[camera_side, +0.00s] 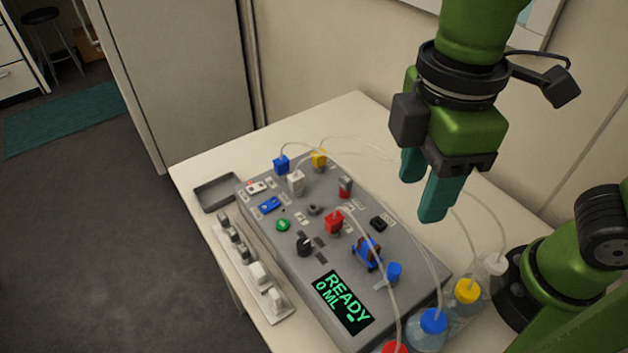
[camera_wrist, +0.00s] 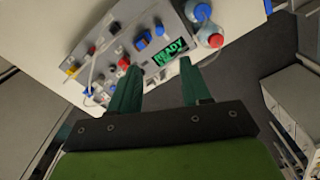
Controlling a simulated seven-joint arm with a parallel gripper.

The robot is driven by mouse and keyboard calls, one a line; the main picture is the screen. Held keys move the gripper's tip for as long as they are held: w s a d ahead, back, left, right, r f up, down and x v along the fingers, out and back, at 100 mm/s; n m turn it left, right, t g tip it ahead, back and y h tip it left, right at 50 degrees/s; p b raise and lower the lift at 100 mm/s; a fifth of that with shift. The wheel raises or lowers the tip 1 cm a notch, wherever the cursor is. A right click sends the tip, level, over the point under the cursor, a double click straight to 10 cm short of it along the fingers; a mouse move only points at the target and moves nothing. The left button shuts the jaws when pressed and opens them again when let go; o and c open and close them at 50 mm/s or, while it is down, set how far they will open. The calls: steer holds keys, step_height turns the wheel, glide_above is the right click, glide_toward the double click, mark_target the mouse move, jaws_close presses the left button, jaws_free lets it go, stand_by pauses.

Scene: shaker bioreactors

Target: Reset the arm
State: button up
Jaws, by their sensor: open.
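My gripper (camera_side: 422,185) hangs above the right rear part of the grey control box, with its teal fingers pointing down. The fingers are apart and nothing is between them. In the wrist view my gripper (camera_wrist: 158,85) also shows its two fingers spread and empty. The grey control box (camera_side: 330,250) lies on the table below, with coloured connectors, knobs and switches. Its display (camera_side: 343,302) reads "READY 0 ML" in green. The display (camera_wrist: 172,48) also shows in the wrist view.
Bottles with red, blue (camera_side: 432,325) and yellow (camera_side: 467,292) caps stand at the box's right front, with clear tubes running to them. A white strip with several plugs (camera_side: 256,275) and a small grey tray (camera_side: 217,192) lie at the left. Bare table (camera_side: 345,115) shows behind the box.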

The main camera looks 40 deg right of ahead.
steer(key=shift+r, duration=0.1)
steer(key=w+d+f+m+t+y, duration=0.1)
steer(key=w+d+m+t, duration=0.2)
steer(key=d+m, duration=0.5)
steer(key=w+d+f+m+t+y, duration=0.1)
steer(key=w+d+m+t, duration=0.3)
steer(key=d+m, duration=0.5)
steer(key=d+f, duration=0.1)
steer(key=d, duration=0.2)
steer(key=shift+f, duration=0.15)
